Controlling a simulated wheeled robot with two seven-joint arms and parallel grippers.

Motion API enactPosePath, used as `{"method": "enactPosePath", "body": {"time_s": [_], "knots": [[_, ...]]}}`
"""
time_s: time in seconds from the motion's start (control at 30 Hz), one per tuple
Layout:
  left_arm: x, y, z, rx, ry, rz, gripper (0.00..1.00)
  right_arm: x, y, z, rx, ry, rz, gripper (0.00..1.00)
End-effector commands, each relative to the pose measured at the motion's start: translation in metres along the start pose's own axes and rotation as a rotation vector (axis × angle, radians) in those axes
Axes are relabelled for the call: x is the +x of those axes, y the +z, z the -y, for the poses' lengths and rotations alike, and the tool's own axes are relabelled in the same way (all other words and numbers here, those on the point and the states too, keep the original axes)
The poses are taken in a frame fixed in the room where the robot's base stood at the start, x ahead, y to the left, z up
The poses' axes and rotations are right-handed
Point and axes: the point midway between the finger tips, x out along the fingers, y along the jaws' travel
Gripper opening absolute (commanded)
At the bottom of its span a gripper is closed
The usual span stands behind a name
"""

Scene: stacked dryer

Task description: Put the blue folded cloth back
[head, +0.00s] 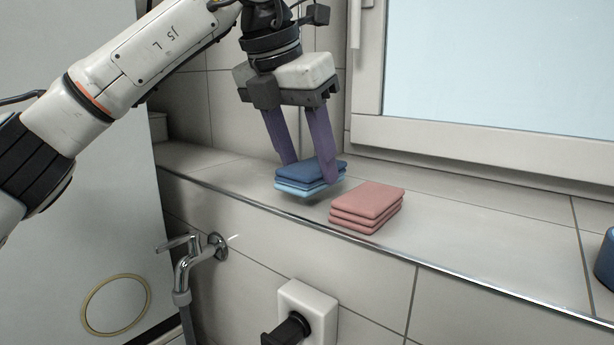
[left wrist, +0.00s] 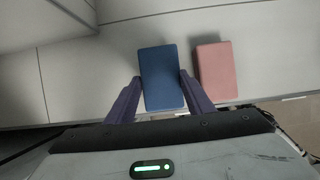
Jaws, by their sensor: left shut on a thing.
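The blue folded cloth (head: 311,172) is a small stack, dark blue on top and light blue below. My left gripper (head: 309,170) points down with its purple fingers on either side of the cloth, shut on it. The cloth is over the tiled ledge (head: 470,230), with a shadow beneath it; it looks slightly clear of the surface. In the left wrist view the blue cloth (left wrist: 161,78) sits between the two fingers (left wrist: 161,88). My right gripper is in neither view.
A pink folded cloth (head: 367,207) lies on the ledge just right of the blue one, with a small gap. A window (head: 490,70) stands behind. A metal tap (head: 190,260) and a wall socket (head: 308,310) are below the ledge. A dark blue object (head: 605,262) is at the right edge. The ledge between is clear.

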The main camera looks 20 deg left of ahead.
Motion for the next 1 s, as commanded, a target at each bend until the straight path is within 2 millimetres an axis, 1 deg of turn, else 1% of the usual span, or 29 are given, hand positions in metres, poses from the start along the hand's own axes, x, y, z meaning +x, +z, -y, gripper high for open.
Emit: {"method": "enactPosePath", "body": {"time_s": [0.03, 0.13, 0.4, 0.5, 0.53, 0.63, 0.9, 1.0], "knots": [[0.009, -0.004, -0.001, -0.001, 0.001, -0.003, 0.30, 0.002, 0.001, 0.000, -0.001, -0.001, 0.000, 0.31], [0.017, -0.007, -0.001, -0.001, 0.000, -0.001, 0.30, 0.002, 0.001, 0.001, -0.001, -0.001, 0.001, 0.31], [0.018, -0.008, 0.000, -0.001, 0.000, 0.000, 0.30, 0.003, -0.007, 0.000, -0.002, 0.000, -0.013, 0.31], [0.021, -0.009, 0.000, -0.001, 0.000, -0.001, 0.30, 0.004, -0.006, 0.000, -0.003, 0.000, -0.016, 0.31], [0.021, -0.009, 0.000, -0.001, 0.000, -0.001, 0.49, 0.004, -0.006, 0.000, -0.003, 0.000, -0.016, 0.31], [0.020, -0.009, 0.000, -0.001, 0.000, -0.001, 0.66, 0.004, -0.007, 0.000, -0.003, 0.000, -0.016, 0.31], [0.020, -0.009, 0.000, -0.001, 0.000, -0.001, 0.66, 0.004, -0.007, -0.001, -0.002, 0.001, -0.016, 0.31], [0.015, -0.007, 0.000, -0.001, 0.000, 0.000, 0.66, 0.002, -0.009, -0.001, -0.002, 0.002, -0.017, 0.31]]}}
